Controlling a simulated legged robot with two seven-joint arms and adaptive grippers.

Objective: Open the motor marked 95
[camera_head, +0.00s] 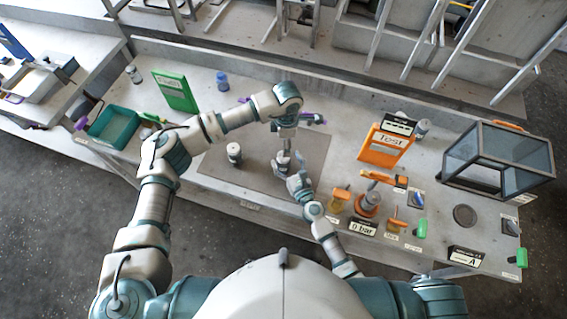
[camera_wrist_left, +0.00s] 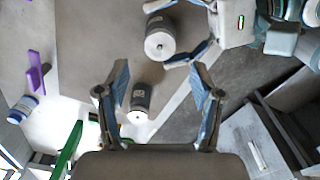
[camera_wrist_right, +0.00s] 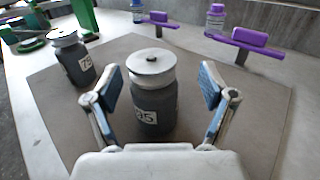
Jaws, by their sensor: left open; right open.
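The motor marked 95 (camera_wrist_right: 152,95) is a dark grey cylinder with a pale round cap, standing upright on the grey mat (camera_head: 215,165). In the right wrist view it stands between the spread fingers of my right gripper (camera_wrist_right: 160,100), which is open. In the head view the motor (camera_head: 283,162) stands just below my left gripper (camera_head: 285,143). My left gripper (camera_wrist_left: 162,92) is open and points down over the mat. In the left wrist view motor 95 (camera_wrist_left: 160,38) is beyond its fingertips, beside the right gripper (camera_wrist_left: 190,40). The cap appears closed on the body.
A second similar motor (camera_wrist_right: 74,58), its number perhaps 79, stands left on the mat. An orange Test panel (camera_head: 385,146), a pressure fixture (camera_head: 368,203) and a glass case (camera_head: 500,160) are to the right. A green tray (camera_head: 114,127) is at left, purple-handled holders (camera_wrist_right: 240,42) behind.

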